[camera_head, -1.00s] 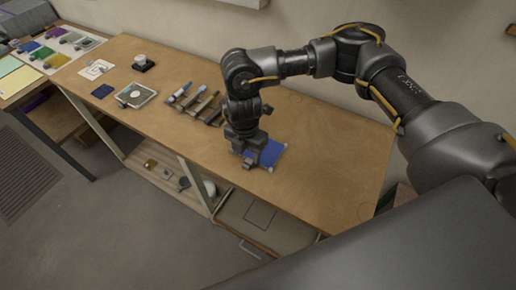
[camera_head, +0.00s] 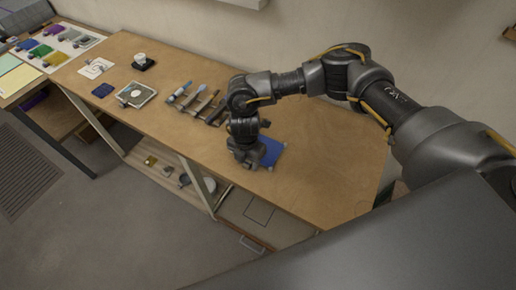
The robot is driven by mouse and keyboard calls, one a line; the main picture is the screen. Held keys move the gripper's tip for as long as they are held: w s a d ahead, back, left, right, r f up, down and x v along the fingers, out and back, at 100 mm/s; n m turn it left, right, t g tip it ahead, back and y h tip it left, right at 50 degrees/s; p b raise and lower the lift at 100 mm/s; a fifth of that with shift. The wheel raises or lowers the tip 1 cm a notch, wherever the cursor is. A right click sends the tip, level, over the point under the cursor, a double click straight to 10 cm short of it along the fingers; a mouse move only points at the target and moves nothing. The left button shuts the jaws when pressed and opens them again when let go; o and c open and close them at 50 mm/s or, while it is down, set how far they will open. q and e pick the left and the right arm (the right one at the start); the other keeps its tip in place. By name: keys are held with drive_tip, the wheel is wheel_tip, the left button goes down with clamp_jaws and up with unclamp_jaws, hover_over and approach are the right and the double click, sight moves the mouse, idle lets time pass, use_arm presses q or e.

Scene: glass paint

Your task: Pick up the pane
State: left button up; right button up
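A blue pane (camera_head: 271,153) with pale corner pieces lies on the wooden workbench, near its front edge. My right gripper (camera_head: 249,163) points down at the pane's left side and covers that part of it. The fingers are small and dark here, so I cannot tell whether they are open or shut, or whether they touch the pane. My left gripper is out of view.
The wooden workbench (camera_head: 330,160) is bare to the right of the pane. Several brush-like tools (camera_head: 198,103) lie to the left. A framed square plate (camera_head: 136,94), a small dark blue square (camera_head: 103,90) and a dark-based cup (camera_head: 143,61) are farther left.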

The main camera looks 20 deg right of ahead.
drive_tip(key=shift+w, duration=0.1)
drive_tip(key=c, duration=0.5)
clamp_jaws()
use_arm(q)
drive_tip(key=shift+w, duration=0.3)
use_arm(e)
drive_tip(key=shift+r, duration=0.15)
